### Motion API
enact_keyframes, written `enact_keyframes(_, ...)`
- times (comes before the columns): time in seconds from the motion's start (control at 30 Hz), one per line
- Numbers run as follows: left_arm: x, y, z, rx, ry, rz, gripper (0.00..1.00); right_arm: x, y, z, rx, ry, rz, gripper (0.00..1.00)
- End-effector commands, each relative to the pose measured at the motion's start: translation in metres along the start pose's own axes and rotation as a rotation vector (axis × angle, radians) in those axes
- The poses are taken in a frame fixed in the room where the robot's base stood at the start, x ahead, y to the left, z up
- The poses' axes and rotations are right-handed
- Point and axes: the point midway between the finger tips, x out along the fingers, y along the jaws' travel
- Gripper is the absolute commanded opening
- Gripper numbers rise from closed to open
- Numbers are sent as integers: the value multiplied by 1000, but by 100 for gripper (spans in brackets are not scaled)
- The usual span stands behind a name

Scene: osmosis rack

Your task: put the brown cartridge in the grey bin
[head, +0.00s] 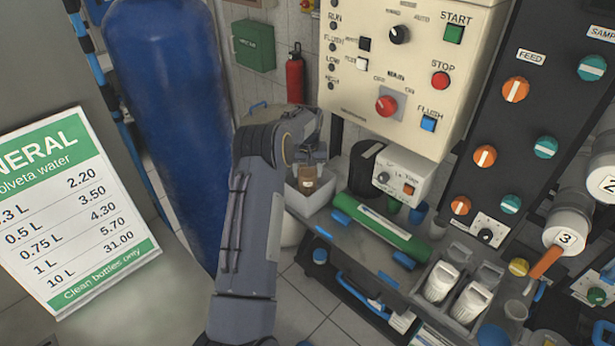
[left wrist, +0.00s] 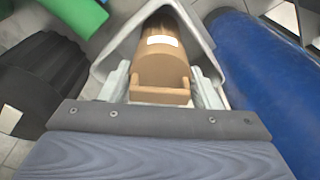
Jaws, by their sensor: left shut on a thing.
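The brown cartridge (head: 307,179) is between the fingers of my left gripper (head: 308,170) in the head view. It also shows in the left wrist view (left wrist: 162,65), with a white label on its side and the two fingers closed on its near end. The grey bin (head: 312,200) is under and around the cartridge in the head view. Its rim and walls surround the cartridge in the left wrist view (left wrist: 203,32). The cartridge's lower end is inside the bin's opening; I cannot tell whether it touches the bottom. My right gripper is not in view.
A large blue tank (head: 165,110) stands left of my left arm. A black cylinder (head: 365,165) and a green tube (head: 383,228) are right of the bin. The cream control panel (head: 400,85) is above and behind. White cartridges (head: 440,282) stand in a holder at the front right.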

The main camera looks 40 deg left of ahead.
Motion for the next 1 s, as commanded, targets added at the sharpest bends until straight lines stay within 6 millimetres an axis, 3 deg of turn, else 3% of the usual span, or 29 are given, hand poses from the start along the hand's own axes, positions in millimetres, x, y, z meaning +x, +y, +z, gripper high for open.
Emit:
enact_keyframes(0.2, 28, 0, 4, 0, -2, -1, 31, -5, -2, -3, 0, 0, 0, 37)
enact_keyframes(0.57, 33, 0, 4, 0, 0, -1, 31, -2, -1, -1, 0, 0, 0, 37)
enact_keyframes(0.6, 34, 0, 4, 0, -1, -1, 58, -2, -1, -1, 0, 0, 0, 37)
enact_keyframes(0.73, 33, 0, 4, 0, -1, -1, 75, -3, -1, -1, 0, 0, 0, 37)
enact_keyframes(0.77, 33, 0, 4, 0, -1, -1, 78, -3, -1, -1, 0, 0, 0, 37)
enact_keyframes(1.0, 32, 0, 4, 0, -1, -1, 78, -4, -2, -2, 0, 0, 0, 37)
